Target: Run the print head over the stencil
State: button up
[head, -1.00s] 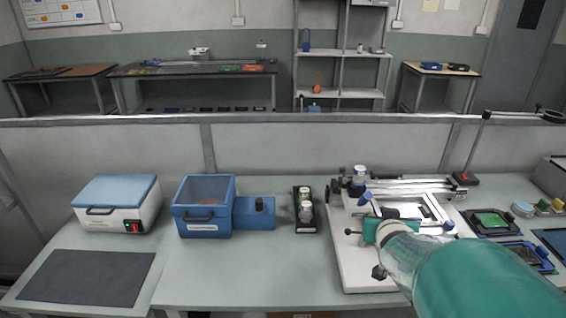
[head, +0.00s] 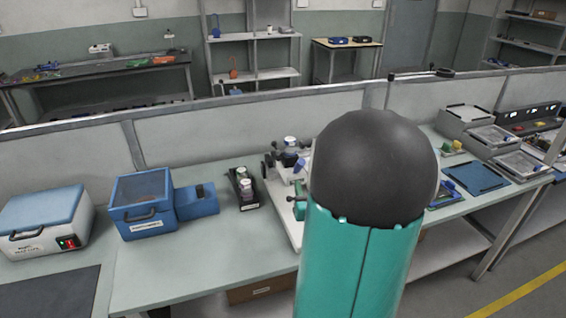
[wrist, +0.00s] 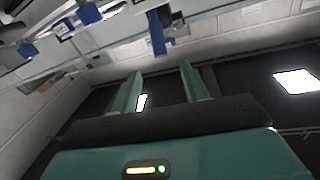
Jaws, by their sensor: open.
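The stencil printer (head: 284,212) stands on the bench in the head view. Only its left side shows: part of a white base, a blue knob and a dark-lidded jar (head: 291,147) at its back. My arm, with a large dark joint and a teal link, covers the rest, so the print head and the stencil are hidden. My gripper (wrist: 158,70) shows in the wrist view with two green fingers apart and nothing between them. The wrist view is strongly tilted and shows ceiling lights. I cannot make out the print head in it.
Left of the printer stand a black tray of jars (head: 243,188), a blue box (head: 143,203) and a white box with a blue lid (head: 45,222). To the right lie a blue mat (head: 474,178) and grey trays (head: 520,165). The bench front near the blue box is clear.

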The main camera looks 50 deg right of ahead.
aim_at(302, 167)
jog(key=x, duration=1.2)
jog(key=shift+w+d, duration=0.1)
jog(key=shift+d, duration=0.15)
jog(key=shift+w+d, duration=0.35)
jog(key=shift+w, duration=0.2)
grip_shut()
